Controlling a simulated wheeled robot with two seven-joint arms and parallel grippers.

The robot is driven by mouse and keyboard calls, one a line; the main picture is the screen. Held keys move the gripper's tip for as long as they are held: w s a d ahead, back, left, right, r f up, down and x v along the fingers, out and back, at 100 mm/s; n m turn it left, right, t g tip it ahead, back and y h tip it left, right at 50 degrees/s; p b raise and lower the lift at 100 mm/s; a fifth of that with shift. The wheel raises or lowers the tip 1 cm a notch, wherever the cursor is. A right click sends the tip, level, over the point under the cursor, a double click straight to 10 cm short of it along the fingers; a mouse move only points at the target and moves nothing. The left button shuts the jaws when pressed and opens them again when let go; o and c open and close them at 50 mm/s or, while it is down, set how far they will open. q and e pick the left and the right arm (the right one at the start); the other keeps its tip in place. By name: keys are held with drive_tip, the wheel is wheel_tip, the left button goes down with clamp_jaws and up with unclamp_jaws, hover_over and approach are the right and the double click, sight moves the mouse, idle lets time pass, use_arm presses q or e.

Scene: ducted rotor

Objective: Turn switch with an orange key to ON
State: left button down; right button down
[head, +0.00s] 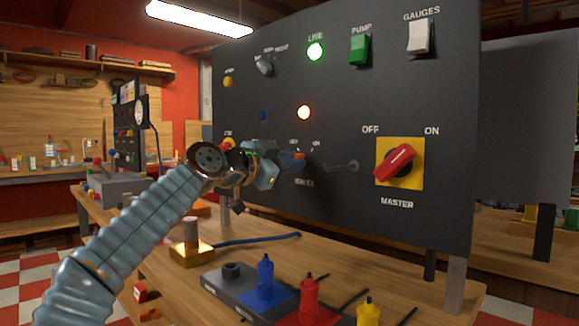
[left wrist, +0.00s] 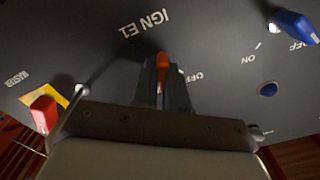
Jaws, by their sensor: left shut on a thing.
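The dark panel (head: 345,95) carries a switch with an orange key (head: 299,155), low on its face. The key also shows in the left wrist view (left wrist: 162,66), where upside-down "IGN E1" and "OFF" lettering lies beside it. My left gripper (head: 285,162) is at the panel, shut on the orange key, with one finger on each side of it in the left wrist view (left wrist: 163,80). The fingers hide the switch body, and I cannot tell exactly which mark the key points to. My right gripper is in neither view.
A red MASTER knob (head: 396,161) on a yellow plate sits to the right, with a thin rod (head: 342,165) between it and my gripper. Blue (head: 265,277), red (head: 309,300) and yellow (head: 369,312) plugs stand on the bench below.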

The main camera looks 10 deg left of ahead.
use_arm(q)
drive_tip(key=shift+m, duration=0.6)
drive_tip(key=c, duration=1.2)
unclamp_jaws()
drive_tip(key=shift+w, duration=0.15)
drive_tip(key=shift+o, duration=0.2)
drive_tip(key=b+v, duration=0.5)
drive_tip(key=v, duration=0.8)
drive_tip(key=shift+s+b, duration=0.35)
drive_tip(key=shift+s, duration=0.05)
drive_tip(key=shift+a, duration=0.15)
